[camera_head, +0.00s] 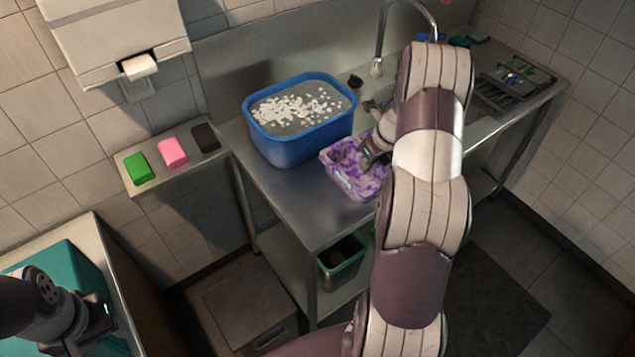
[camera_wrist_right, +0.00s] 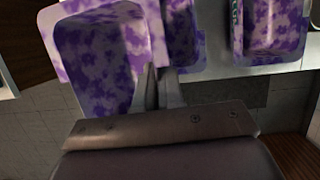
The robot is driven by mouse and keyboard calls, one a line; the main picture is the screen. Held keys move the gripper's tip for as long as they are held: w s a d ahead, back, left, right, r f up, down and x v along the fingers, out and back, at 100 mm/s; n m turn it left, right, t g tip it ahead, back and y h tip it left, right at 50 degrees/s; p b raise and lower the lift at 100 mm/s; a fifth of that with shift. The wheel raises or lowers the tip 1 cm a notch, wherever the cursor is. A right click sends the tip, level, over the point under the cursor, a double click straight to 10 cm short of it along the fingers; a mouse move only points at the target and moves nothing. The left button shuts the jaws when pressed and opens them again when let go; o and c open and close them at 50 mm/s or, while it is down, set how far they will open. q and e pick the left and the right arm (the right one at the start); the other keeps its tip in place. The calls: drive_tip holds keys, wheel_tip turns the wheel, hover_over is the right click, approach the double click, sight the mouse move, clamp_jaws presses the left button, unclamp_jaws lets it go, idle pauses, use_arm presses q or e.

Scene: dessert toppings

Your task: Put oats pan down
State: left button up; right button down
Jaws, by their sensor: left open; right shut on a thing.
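A purple-and-white mottled pan (camera_head: 342,185), which I take as the oats pan, is at the front edge of the steel table, right of the blue tub. My right gripper (camera_head: 369,155) is shut on its rim. In the right wrist view the mottled pan (camera_wrist_right: 100,60) fills the upper left, with the right fingers (camera_wrist_right: 163,88) at its wall. I cannot tell whether its base touches the table. I see no oats in it. My left gripper (camera_head: 100,310) is open, at the lower left beside a teal surface, far from the pan.
A blue tub (camera_head: 300,145) with white flakes on grey contents stands on the steel table (camera_head: 300,205). A side shelf (camera_head: 190,165) bears green, pink and dark blocks. A dark rack (camera_head: 510,85) stands at the far right. A green-rimmed bin (camera_head: 340,270) is below. My right arm hides part of the table.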

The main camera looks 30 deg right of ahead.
sight(351, 171)
drive_tip(key=w+a+f, duration=0.1)
drive_tip(key=a+f+p, duration=0.1)
drive_tip(key=a, duration=0.1)
drive_tip(key=shift+w+f, duration=0.15)
drive_tip(key=shift+w, duration=0.25)
drive_tip(key=w+a+f, duration=0.1)
drive_tip(key=a, duration=0.1)
drive_tip(key=w+a+f, duration=0.1)
drive_tip(key=a+f, duration=0.1)
drive_tip(key=w+a+f, duration=0.1)
drive_tip(key=w+a, duration=0.1)
drive_tip(key=shift+a+f+p, duration=0.2)
drive_tip(key=shift+a+p, duration=0.1)
wheel_tip(351, 171, down, 4)
drive_tip(key=shift+s+d+r, duration=0.1)
use_arm(q)
drive_tip(key=shift+w+d+r, duration=0.1)
drive_tip(key=shift+r, duration=0.6)
use_arm(e)
drive_tip(key=shift+f, duration=0.25)
use_arm(q)
drive_tip(key=shift+f, duration=0.1)
use_arm(e)
drive_tip(key=c, duration=1.3)
unclamp_jaws()
drive_tip(key=shift+o, duration=0.2)
